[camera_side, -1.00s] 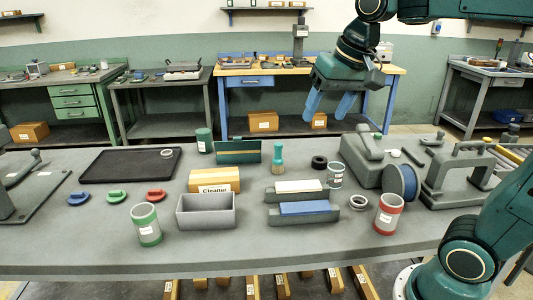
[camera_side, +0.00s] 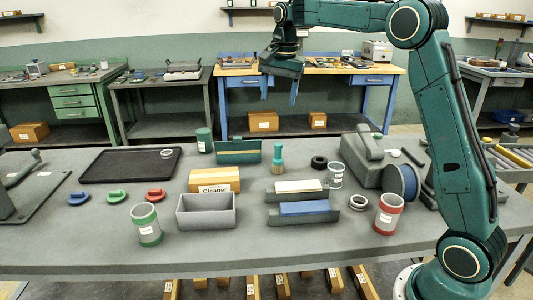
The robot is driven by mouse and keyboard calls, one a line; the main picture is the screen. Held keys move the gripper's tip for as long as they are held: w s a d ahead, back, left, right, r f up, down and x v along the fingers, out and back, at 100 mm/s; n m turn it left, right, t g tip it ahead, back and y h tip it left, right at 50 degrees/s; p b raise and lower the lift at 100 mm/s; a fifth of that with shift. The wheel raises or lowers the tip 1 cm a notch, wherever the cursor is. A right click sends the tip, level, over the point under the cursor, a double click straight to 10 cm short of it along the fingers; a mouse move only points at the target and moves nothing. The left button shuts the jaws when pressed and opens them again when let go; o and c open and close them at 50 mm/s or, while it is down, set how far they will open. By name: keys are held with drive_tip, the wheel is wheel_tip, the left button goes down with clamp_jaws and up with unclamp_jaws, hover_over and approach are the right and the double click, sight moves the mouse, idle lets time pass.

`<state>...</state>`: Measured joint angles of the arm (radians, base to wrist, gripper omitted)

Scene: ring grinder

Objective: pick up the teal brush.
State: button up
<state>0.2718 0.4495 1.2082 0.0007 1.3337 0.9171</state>
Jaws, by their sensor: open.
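The teal brush (camera_side: 277,160) stands upright on the grey table, right of a teal box-like holder and behind the sharpening blocks. It has a teal handle on top and a paler lower end. My gripper (camera_side: 279,98) is in the air above and behind the table in the picture, well above the brush. Its two blue fingers point down, apart, with nothing between them.
Close to the brush are the teal holder (camera_side: 238,158), a black ring (camera_side: 319,162), a white-topped block (camera_side: 297,187) and a Cleaner box (camera_side: 215,181). A grey bin (camera_side: 207,224) and a grey machine (camera_side: 362,160) stand further off. The front table strip is clear.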

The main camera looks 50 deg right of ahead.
drive_tip(key=w+d+f+m+g, duration=0.1)
drive_tip(key=w+d+f+m, duration=0.2)
drive_tip(key=w+d+f, duration=0.25)
drive_tip(key=m, duration=0.3)
hover_over(278, 144)
drive_tip(key=shift+g, duration=0.4)
wheel_tip(278, 144, down, 7)
drive_tip(key=shift+w+f, duration=0.1)
drive_tip(key=shift+w, duration=0.05)
drive_tip(key=shift+f, duration=0.15)
drive_tip(key=shift+f, duration=4.15)
drive_tip(key=shift+s+f, duration=0.2)
drive_tip(key=shift+f, duration=2.4)
drive_tip(key=c, duration=1.2)
